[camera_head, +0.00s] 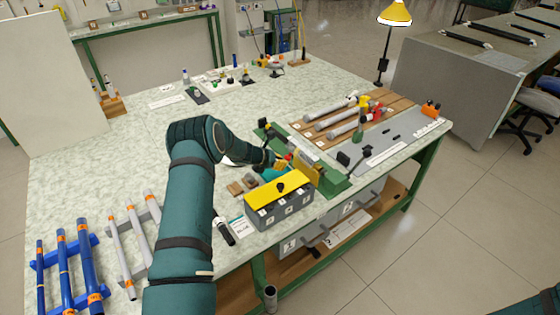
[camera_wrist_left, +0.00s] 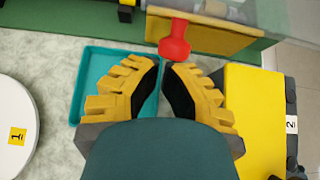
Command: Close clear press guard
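The press has a green base (camera_head: 333,187) and a yellow part (camera_head: 307,167) near the front edge of the bench. In the left wrist view a pale see-through panel (camera_wrist_left: 262,18), seemingly the clear guard, crosses the upper right. A red knob (camera_wrist_left: 174,42) stands at the press's near side. My left gripper (camera_head: 284,163) is beside the press; in the wrist view its fingertips (camera_wrist_left: 162,66) are nearly together, just short of the knob, with nothing held between them. Whether they touch the knob is unclear. My right gripper is out of view.
A teal tray (camera_wrist_left: 88,75) lies under the left fingers. A grey box with a yellow lid (camera_head: 262,194) stands close on the near side. Grey rods (camera_head: 325,113) lie on a wooden rack behind the press. Blue rods (camera_head: 64,262) lie at front left. The bench's middle left is clear.

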